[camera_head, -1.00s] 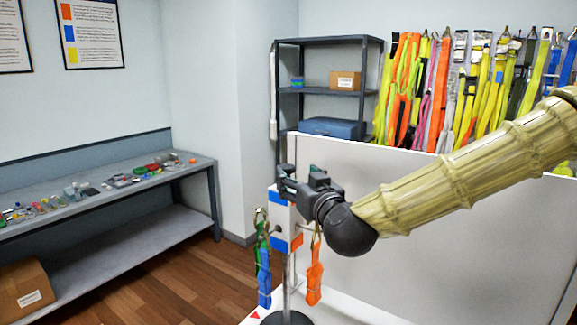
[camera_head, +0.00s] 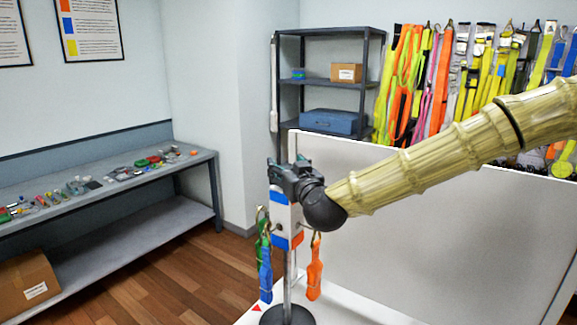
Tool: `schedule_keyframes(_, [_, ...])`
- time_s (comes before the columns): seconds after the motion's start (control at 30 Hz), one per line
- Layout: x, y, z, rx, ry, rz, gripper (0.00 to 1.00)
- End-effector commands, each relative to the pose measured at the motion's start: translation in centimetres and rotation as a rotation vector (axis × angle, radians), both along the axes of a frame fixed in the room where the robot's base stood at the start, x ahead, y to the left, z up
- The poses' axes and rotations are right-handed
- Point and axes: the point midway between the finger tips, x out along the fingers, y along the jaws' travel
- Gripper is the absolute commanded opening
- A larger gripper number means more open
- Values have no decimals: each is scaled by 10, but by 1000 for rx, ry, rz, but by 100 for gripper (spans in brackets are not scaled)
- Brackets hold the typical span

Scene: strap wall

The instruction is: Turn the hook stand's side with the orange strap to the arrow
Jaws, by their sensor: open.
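The hook stand has a block head (camera_head: 284,217) with blue and orange patches, a grey pole (camera_head: 290,267) and a dark round base (camera_head: 287,317). The orange strap (camera_head: 315,270) hangs from a hook on its right side. A blue strap (camera_head: 265,276) and a green strap (camera_head: 260,246) hang at its left. A small red arrow (camera_head: 257,309) is on the white surface at front left of the base. My gripper (camera_head: 287,169) is open at the top of the head, hiding part of it. I cannot tell whether it touches.
A tall pale panel (camera_head: 420,220) stands right behind the stand, under my arm. A bench (camera_head: 130,207) with small items is at left, a shelf (camera_head: 330,85) at the back. Several straps hang on the far wall (camera_head: 440,80). Open floor (camera_head: 185,275) lies left of the stand.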

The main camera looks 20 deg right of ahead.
Motion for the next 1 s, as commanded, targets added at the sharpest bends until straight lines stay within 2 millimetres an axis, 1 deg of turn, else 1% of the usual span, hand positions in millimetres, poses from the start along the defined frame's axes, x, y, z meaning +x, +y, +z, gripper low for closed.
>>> schedule_keyframes(0.3, [1,0,0,0,0,0,62])
schedule_keyframes(0.37, [1,0,0,0,0,0,53])
schedule_keyframes(0.4, [1,0,0,0,0,0,46])
schedule_keyframes(0.57, [1,0,0,0,1,0,16])
schedule_keyframes(0.6, [1,0,0,0,1,-1,9])
schedule_keyframes(0.67, [1,0,0,0,1,-1,0])
schedule_keyframes(0.7, [1,-5,0,0,0,-1,0])
schedule_keyframes(0.87, [2,-1,-1,0,1,-4,0])
schedule_keyframes(1.0, [7,7,-1,-2,1,-8,0])
